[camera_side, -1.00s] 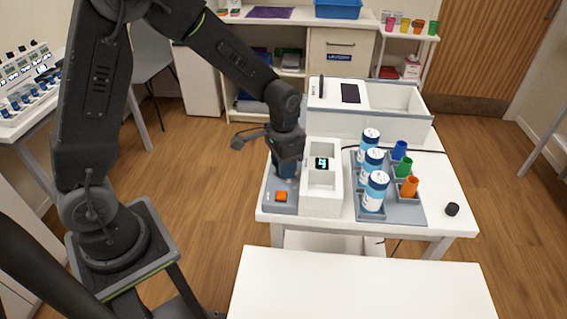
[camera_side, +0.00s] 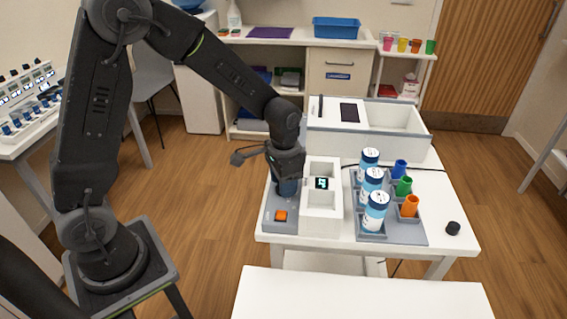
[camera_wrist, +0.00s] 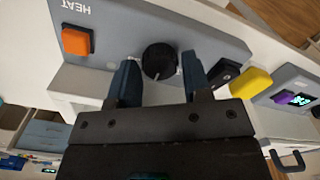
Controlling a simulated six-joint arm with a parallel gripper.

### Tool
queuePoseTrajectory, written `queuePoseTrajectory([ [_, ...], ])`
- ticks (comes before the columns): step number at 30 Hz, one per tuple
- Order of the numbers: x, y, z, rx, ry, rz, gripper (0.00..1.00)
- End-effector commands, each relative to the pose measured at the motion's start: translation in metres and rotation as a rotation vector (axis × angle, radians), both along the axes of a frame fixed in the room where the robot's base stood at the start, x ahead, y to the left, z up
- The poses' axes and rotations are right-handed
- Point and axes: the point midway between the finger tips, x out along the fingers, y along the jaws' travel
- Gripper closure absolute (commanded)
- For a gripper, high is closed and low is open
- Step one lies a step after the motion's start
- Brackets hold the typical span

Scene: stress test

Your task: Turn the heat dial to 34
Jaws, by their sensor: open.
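The heat dial (camera_wrist: 158,60) is a round black knob on a grey panel (camera_wrist: 210,33) marked HEAT in the wrist view. My gripper (camera_wrist: 160,70) is open, with one blue finger on each side of the dial. A slight gap shows beside the knob; I cannot tell whether either finger touches it. In the side view my gripper (camera_side: 287,187) points down over the grey panel (camera_side: 280,228) and hides the dial. A small lit display (camera_side: 322,183) sits in the white housing to the right; its digits are too small to read surely.
An orange button (camera_side: 281,215) is on the same panel, near the dial. The white housing (camera_side: 321,222) stands close on the right. Beyond it a grey tray (camera_side: 405,235) holds blue-and-white bottles and coloured cups. A black knob (camera_side: 453,228) lies at the table's right.

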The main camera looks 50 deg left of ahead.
Motion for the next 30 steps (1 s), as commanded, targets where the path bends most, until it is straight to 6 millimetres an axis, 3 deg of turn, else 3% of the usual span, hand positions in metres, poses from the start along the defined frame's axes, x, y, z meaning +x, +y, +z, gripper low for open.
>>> queuePoseTrajectory([
  [12, 0.001, 0.000, 0.086, 0.000, -0.008, 0.000, 0.55],
  [18, 0.001, 0.000, 0.118, 0.000, -0.005, 0.000, 0.55],
  [23, 0.000, 0.000, 0.130, 0.000, -0.003, 0.000, 0.55],
  [30, 0.000, 0.000, 0.132, -0.001, -0.002, 0.000, 0.55],
])
